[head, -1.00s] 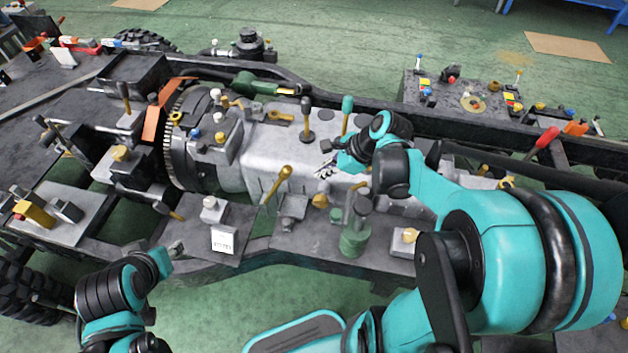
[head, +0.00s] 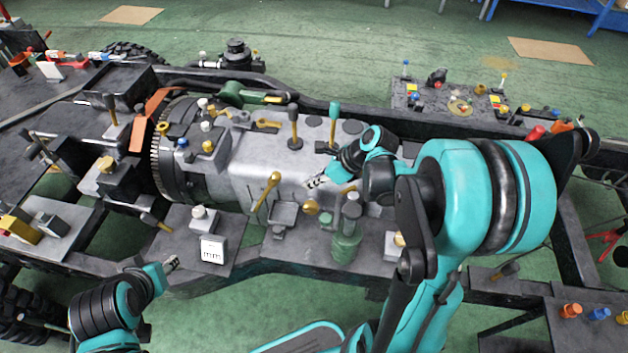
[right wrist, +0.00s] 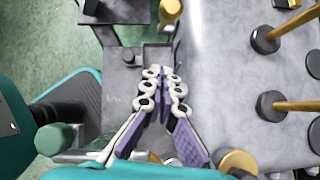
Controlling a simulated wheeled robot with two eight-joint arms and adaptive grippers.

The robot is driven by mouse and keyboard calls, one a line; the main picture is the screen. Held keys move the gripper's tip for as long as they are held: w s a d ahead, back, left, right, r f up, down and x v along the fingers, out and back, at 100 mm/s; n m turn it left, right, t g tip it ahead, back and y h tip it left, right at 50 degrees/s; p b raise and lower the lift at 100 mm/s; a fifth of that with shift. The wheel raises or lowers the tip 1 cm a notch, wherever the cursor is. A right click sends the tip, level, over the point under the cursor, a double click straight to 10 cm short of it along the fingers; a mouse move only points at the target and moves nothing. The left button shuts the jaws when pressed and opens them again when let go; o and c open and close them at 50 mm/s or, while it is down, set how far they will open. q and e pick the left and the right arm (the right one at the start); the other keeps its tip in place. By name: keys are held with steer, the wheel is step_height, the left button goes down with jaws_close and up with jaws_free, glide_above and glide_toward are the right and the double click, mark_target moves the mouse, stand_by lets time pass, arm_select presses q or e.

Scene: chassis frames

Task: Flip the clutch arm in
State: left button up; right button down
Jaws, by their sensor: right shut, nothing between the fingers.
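I cannot tell for certain which part is the clutch arm. A brass lever with a round knob (head: 265,195) stands tilted on the near side of the grey gearbox housing (head: 255,160); its knob probably shows at the top of the right wrist view (right wrist: 170,12). My right gripper (head: 314,182) is over the housing's near side, right of that lever and apart from it. In the right wrist view its fingertips (right wrist: 166,74) are together and empty, close to a small grey bracket (right wrist: 157,54). My left gripper (head: 171,263) is low at left, near a white-labelled block; its fingers are too small to read.
Two upright levers, one brass (head: 293,128) and one teal-topped (head: 333,122), stand on the housing beyond my right gripper. A green cylinder (head: 345,240) stands in front. The white-labelled block (head: 213,250) sits on the near plate. Frame rails run along both sides.

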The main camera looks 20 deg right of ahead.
steer(key=w+a+f+b, duration=0.2)
steer(key=w+a+f, duration=0.1)
steer(key=w+a, duration=0.2)
steer(key=shift+a+r, duration=0.1)
steer(key=shift+a, duration=0.05)
stand_by(0.3)
